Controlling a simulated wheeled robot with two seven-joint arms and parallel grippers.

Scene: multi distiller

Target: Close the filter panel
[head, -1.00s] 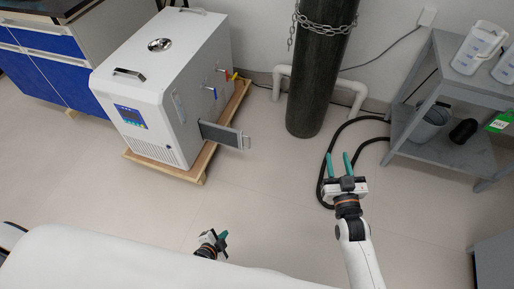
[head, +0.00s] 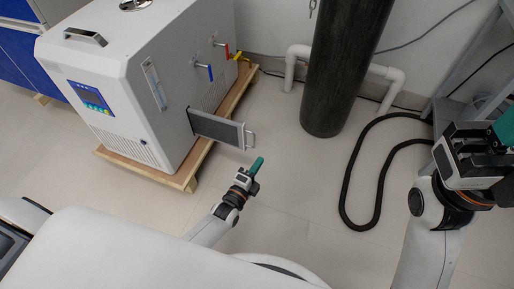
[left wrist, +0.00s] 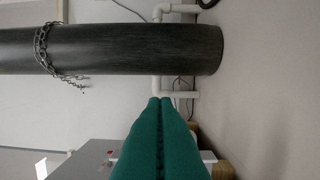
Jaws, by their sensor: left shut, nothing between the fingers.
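The filter panel (head: 217,130) is a dark grille in a light frame with a small handle (head: 250,140) at its outer end. It stands swung out from the right side of the white machine (head: 125,85). My left gripper (head: 257,165) is just below and right of the panel's handle in the head view, apart from it in the picture. Its green fingers are together and empty, and they also show in the left wrist view (left wrist: 160,140). My right gripper (head: 500,135) is at the right edge, partly cut off, far from the panel.
The machine stands on a wooden pallet (head: 150,172). A dark gas cylinder (head: 340,70) stands behind, with white pipes (head: 292,62) at the wall. A black hose (head: 347,190) loops on the floor. A grey shelf (head: 470,65) is at right. The floor between panel and hose is clear.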

